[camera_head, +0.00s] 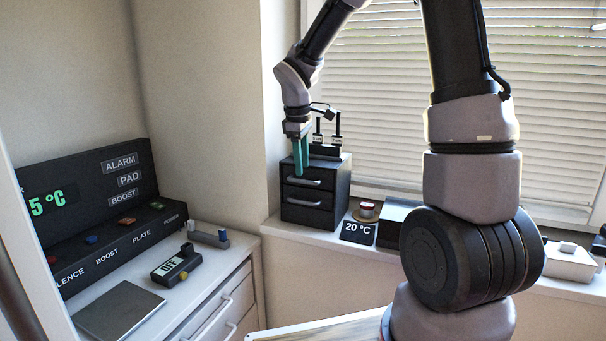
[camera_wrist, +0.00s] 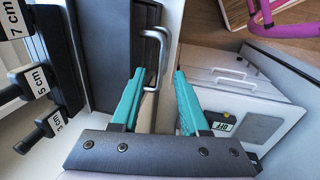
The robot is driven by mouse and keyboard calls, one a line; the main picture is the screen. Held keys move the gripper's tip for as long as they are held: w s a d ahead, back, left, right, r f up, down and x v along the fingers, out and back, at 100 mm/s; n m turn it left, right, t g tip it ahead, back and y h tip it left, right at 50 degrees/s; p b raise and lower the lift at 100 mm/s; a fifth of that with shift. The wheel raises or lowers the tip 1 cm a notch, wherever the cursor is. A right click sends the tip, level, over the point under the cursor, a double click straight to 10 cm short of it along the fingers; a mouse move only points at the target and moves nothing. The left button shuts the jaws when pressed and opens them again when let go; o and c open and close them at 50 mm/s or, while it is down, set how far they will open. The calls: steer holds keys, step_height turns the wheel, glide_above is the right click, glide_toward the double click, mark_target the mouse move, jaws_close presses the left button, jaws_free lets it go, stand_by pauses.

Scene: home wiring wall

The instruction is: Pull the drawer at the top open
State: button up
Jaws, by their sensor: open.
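A dark two-drawer cabinet (camera_head: 330,207) stands on the windowsill. Its top drawer (camera_head: 319,187) looks shut, with a silver bar handle (camera_head: 303,182). The lower drawer (camera_head: 305,213) has a similar handle (camera_head: 303,203). My gripper (camera_head: 302,172) points down in front of the top drawer, its teal fingers near that handle. In the wrist view my gripper (camera_wrist: 159,72) is open, and a silver handle (camera_wrist: 164,55) shows between the fingertips. I cannot tell whether a finger touches it.
Black pieces labelled 7, 5 and 3 cm (camera_wrist: 38,85) are on the cabinet top. A 20 °C display (camera_head: 357,233) and a small round item (camera_head: 366,211) sit right of the cabinet. A white counter (camera_head: 215,262) with a control panel (camera_head: 100,205) is at left.

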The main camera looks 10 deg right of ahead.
mark_target(303, 182)
steer(key=shift+w+d+f, duration=0.1)
steer(key=shift+d+f, duration=0.05)
steer(key=shift+f, duration=0.75)
steer(key=shift+w+d+f, duration=0.1)
steer(key=shift+f, duration=0.75)
jaws_close()
